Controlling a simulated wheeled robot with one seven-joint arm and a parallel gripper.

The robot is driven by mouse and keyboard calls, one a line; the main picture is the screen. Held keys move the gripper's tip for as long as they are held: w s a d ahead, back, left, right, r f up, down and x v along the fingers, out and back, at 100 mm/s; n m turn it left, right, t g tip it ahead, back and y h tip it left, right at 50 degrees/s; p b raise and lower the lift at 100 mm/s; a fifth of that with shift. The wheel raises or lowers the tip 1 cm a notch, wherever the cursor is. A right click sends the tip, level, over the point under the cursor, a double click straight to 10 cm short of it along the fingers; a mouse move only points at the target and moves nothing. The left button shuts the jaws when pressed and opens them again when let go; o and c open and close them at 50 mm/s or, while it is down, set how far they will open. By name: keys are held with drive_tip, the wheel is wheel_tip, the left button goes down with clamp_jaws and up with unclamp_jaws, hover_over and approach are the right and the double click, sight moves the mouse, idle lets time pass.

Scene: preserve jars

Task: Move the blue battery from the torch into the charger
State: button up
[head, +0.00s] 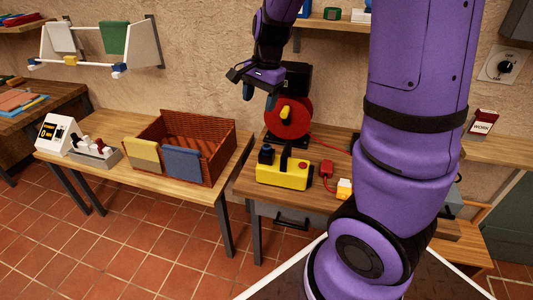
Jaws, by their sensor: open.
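My gripper (259,95) is open and empty, its fingers pointing down, in the air in front of the back wall and above the yellow device. A yellow device with a black handle and a red button (284,174) stands on the right-hand table; it may be the torch, but I cannot tell for sure. I cannot make out a blue battery; it may be hidden or too small. No charger can be told for certain. A white unit with a dark display (56,135) stands at the far left of the left-hand table.
A red cable reel (288,117) stands behind the yellow device. A red plug (327,168) and a small yellow-and-white block (344,188) lie to its right. A brown basket (205,140) with cloths and a grey rack (95,153) stand on the left-hand table. My arm hides the right side.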

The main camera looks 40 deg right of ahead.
sight(267, 146)
drive_tip(key=w+d+f+m, duration=0.1)
drive_tip(key=d+f+m, duration=0.1)
drive_tip(key=f, duration=0.5)
drive_tip(key=w+d+f+m+g+h, duration=0.1)
drive_tip(key=w+d+f, duration=0.1)
drive_tip(key=f, duration=0.5)
drive_tip(key=w+d+f+m, duration=0.1)
drive_tip(key=f+m, duration=0.1)
drive_tip(key=f, duration=0.6)
drive_tip(key=shift+w+d+m, duration=0.3)
drive_tip(key=shift+w+d, duration=0.1)
drive_tip(key=shift+r, duration=0.1)
drive_tip(key=c, duration=1.1)
drive_tip(key=shift+o, duration=0.2)
drive_tip(key=shift+r, duration=0.1)
wheel_tip(267, 146, up, 10)
drive_tip(key=shift+f, duration=0.1)
